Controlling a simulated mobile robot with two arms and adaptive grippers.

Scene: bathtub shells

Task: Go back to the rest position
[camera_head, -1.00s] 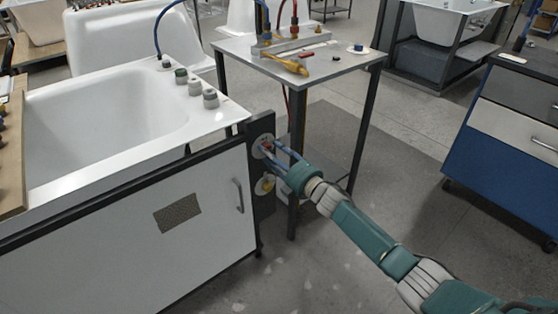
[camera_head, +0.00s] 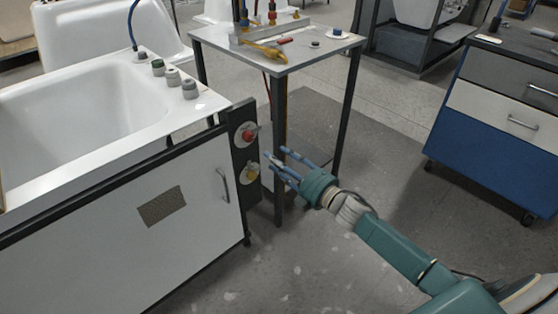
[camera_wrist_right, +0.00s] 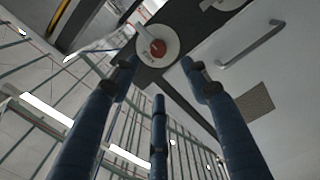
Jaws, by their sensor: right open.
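My right gripper (camera_head: 283,168) is open and empty, a little to the right of the dark end panel (camera_head: 240,170) of the tub stand. Its blue fingers are spread and touch nothing that I can see. My left gripper is in neither view.
A white bathtub (camera_head: 75,115) stands in its frame at left, with several grey knobs on its rim. A small table (camera_head: 310,52) with tools stands behind my gripper. A blue cabinet (camera_head: 485,135) is at right. The floor (camera_head: 385,170) between them is clear.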

